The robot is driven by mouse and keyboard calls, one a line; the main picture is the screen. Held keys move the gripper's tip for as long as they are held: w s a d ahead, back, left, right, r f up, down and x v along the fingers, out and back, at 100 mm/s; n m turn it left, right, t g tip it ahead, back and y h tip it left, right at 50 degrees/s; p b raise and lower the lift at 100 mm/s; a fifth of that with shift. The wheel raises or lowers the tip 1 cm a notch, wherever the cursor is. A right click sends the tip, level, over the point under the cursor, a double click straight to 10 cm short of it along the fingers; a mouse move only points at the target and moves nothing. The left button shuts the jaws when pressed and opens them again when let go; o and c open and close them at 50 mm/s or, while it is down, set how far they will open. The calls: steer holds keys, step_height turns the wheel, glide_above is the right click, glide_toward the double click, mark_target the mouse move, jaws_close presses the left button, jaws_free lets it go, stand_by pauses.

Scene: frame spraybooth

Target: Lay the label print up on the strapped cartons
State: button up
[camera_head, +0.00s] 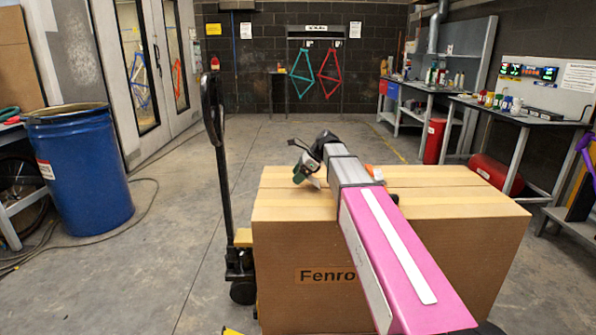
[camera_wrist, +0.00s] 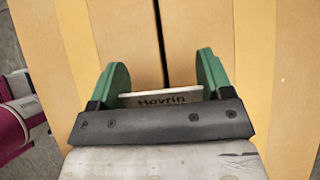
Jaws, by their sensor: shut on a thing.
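The label print (camera_wrist: 160,98) is a pale piece with dark lettering that looks like "Hovrin", seen in the wrist view. My gripper (camera_wrist: 162,70) has its two green fingers on either side of it and is shut on it. The strapped cartons (camera_head: 300,275) form a large brown block at front centre in the head view, with "Fenro" partly readable. In the head view my gripper (camera_head: 306,172) is over the far left part of their top. The wrist view shows carton tops (camera_wrist: 282,90) below, with a dark gap between them. Whether the print touches them I cannot tell.
A pallet truck with an upright handle (camera_head: 220,170) stands at the cartons' left. A blue drum (camera_head: 80,170) is further left. Benches (camera_head: 515,115) with cans line the right, with red cylinders near them. The floor behind the cartons is clear.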

steer(key=shift+f, duration=0.35)
steer(key=o, duration=0.9)
steer(key=v, duration=1)
steer(key=shift+a, duration=0.1)
steer(key=shift+d+r, duration=0.3)
steer(key=shift+r, duration=0.05)
